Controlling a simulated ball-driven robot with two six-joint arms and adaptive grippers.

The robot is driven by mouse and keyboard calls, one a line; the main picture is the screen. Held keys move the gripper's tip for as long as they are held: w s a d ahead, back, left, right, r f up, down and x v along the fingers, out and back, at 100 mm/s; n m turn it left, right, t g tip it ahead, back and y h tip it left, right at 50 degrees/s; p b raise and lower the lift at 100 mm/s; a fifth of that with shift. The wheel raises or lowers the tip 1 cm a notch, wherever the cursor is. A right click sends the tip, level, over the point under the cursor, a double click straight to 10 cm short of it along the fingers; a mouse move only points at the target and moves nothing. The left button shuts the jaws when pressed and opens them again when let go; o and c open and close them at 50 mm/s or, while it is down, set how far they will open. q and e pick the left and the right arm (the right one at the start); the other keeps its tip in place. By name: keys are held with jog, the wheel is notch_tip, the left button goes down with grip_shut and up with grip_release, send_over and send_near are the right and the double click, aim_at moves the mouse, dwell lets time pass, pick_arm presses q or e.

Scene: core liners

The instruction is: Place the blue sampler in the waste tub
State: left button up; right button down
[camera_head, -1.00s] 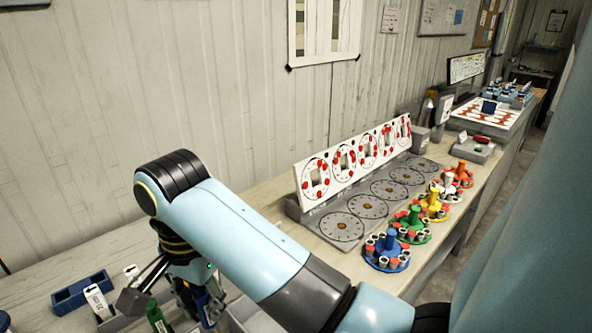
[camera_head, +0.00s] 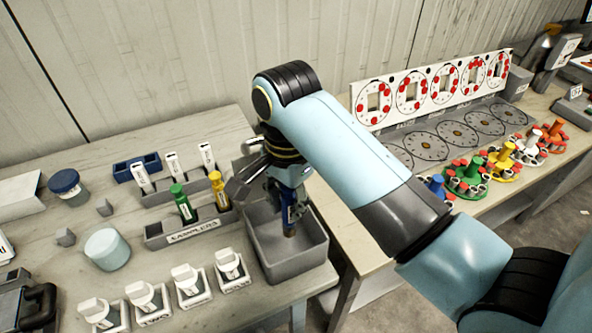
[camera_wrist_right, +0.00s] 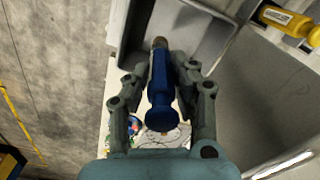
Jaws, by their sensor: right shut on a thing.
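My right gripper (camera_head: 286,192) is shut on the blue sampler (camera_head: 291,213), which hangs roughly upright with its brown tip down. The sampler is over the open grey tub (camera_head: 292,276), and its tip shows against the tub's inside; I cannot tell how far it dips below the rim. In the right wrist view the blue sampler (camera_wrist_right: 160,85) lies between the two fingers of the gripper (camera_wrist_right: 160,78), with the grey tub (camera_wrist_right: 214,42) behind its tip. My left gripper is not in view.
The labelled sampler rack (camera_head: 190,234) left of the tub holds a green sampler (camera_head: 183,203) and a yellow sampler (camera_head: 218,190). White-topped holders (camera_head: 185,282) stand in front. A blue tray (camera_head: 137,167) lies behind. Coloured carousels (camera_head: 500,160) stand on the right bench.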

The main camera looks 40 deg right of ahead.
aim_at(287, 226)
notch_tip(287, 226, down, 7)
jog(key=shift+w+a+p, duration=0.15)
jog(key=shift+p, duration=0.2)
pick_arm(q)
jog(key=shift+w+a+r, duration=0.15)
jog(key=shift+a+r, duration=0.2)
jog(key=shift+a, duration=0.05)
pick_arm(e)
jog(key=c, duration=1.1)
grip_release()
jog(key=shift+f, duration=0.1)
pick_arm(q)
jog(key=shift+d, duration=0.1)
pick_arm(e)
notch_tip(287, 226, up, 12)
jog(key=shift+r+b, duration=0.15)
jog(key=shift+b, duration=0.55)
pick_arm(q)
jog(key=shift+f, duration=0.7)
